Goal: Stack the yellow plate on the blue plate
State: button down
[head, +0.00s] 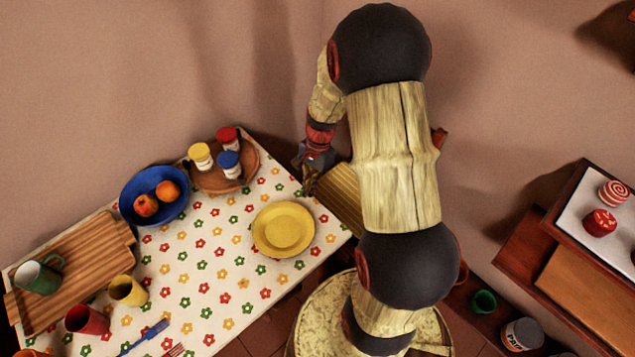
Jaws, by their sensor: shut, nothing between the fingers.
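The yellow plate (284,229) lies flat and empty on the flowered tablecloth, near the table's right end. A round blue dish (128,203) stands at the back of the table, left of the yellow plate. It looks deep like a bowl and holds two orange-red fruits (157,198); no other blue plate shows. My gripper (309,188) is at the table's back right corner, up and right of the yellow plate and apart from it. It is small and dark here, shut and empty.
A round wooden tray (213,181) with several jars stands behind the yellow plate. A wooden board (75,262), a green mug (39,276), yellow cup (128,290) and red cup (87,320) are at left. Cloth around the yellow plate is clear.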

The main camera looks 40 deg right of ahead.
aim_at(300, 208)
jog(key=a, duration=0.2)
jog(key=s+a+b, duration=0.1)
jog(key=a, duration=0.1)
jog(key=shift+a+f, duration=0.1)
jog(key=shift+a, duration=0.3)
jog(key=shift+f+b, duration=0.4)
jog(key=shift+f, duration=0.3)
jog(key=shift+d+p, duration=0.55)
jog(key=shift+p+v, duration=0.8)
jog(key=shift+p, duration=0.05)
jog(key=shift+a+p, duration=0.15)
jog(key=shift+p, duration=0.15)
